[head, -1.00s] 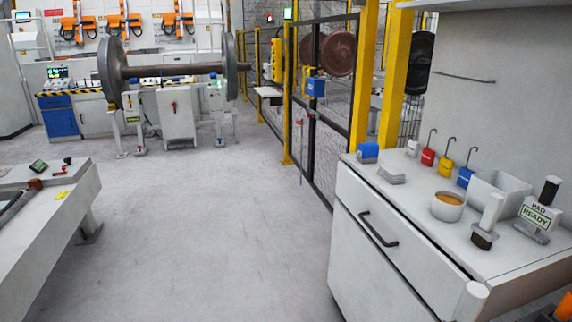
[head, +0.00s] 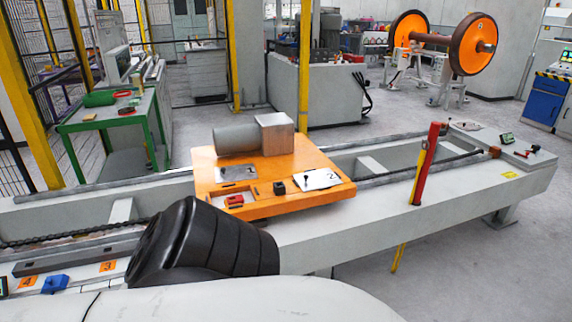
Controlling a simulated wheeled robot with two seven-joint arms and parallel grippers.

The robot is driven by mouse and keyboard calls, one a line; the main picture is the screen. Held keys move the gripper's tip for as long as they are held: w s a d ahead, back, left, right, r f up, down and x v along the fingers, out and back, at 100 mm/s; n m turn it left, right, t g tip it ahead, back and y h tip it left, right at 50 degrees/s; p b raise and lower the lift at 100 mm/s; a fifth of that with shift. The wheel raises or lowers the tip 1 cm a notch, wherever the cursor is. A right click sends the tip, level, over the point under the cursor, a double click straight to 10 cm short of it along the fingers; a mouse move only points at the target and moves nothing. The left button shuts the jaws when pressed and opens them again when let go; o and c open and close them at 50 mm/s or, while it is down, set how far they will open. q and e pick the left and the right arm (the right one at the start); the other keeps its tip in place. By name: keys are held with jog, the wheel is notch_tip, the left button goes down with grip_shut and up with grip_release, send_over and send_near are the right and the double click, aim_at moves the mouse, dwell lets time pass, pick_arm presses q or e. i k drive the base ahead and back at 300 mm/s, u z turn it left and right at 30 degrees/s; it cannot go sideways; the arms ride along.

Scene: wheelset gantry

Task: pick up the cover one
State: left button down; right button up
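Neither of my grippers shows in the head view. I cannot make out anything clearly recognisable as cover one. An orange carriage plate (head: 205,176) sits across a long pale rail bench (head: 460,185). It carries a grey cylinder with a box-shaped block (head: 275,134), a grey plate (head: 237,173), a small red part (head: 234,200) in a recess, a small black block (head: 279,187) and a white card (head: 322,179) that seems to read 2. Orange tags reading 3 (head: 108,267) and 4 (head: 28,281) lie at lower left, with a blue part (head: 55,284) between them.
A red post (head: 426,165) stands at the bench's near side. A green table (head: 100,118) with small items is at left, beside yellow fence posts (head: 305,60). An orange-faced wheelset (head: 470,45) stands at back right. Open floor lies right of the bench.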

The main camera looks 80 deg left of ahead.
aim_at(225, 174)
jog(key=u, duration=2.9)
jog(key=k, duration=0.4)
jog(key=z, duration=0.35)
jog(key=i, duration=1.65)
jog(key=u, duration=1)
